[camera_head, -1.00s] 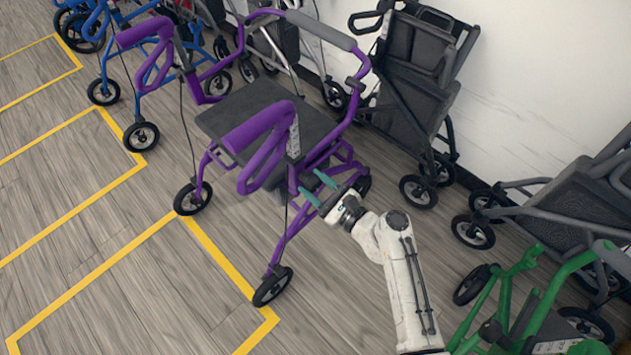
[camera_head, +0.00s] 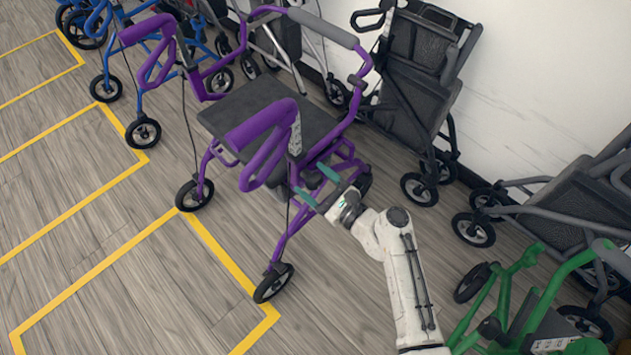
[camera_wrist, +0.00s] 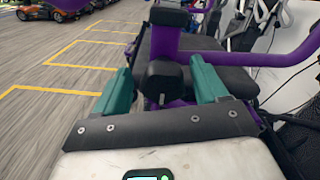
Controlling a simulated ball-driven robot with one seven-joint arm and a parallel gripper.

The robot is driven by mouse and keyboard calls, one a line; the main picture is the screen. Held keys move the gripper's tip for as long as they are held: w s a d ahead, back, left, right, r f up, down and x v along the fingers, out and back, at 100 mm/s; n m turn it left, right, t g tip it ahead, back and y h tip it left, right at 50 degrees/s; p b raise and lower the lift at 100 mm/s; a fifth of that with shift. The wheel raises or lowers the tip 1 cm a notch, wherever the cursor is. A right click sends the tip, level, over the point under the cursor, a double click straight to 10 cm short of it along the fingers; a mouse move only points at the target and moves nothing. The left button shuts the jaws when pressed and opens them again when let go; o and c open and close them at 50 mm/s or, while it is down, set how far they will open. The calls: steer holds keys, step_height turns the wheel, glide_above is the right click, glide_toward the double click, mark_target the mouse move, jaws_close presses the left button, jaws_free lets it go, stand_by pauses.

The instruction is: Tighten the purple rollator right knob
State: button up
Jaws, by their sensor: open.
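The purple rollator (camera_head: 262,150) stands upright with its dark seat (camera_head: 255,112) in the middle of the head view. My gripper (camera_head: 316,184) is at its near right side, beside the frame upright. In the wrist view, my gripper (camera_wrist: 160,85) is open, with one teal finger on each side of a black knob (camera_wrist: 165,78). The knob sits in front of a purple tube with a black strip across it. I cannot tell whether the fingers touch the knob. In the head view the knob is too small or hidden to make out.
A black folded rollator (camera_head: 420,85) stands by the white wall (camera_head: 540,95) at the back. A green rollator (camera_head: 535,305) and a grey one (camera_head: 575,205) stand at the right, near my arm. Yellow floor lines (camera_head: 125,238) mark clear floor at the left.

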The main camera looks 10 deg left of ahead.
steer(key=shift+d, duration=0.1)
steer(key=shift+s+d, duration=0.3)
steer(key=shift+d, duration=0.2)
steer(key=p+v, duration=0.1)
steer(key=v, duration=0.8)
steer(key=shift+s+d, duration=0.2)
steer(key=shift+s, duration=0.05)
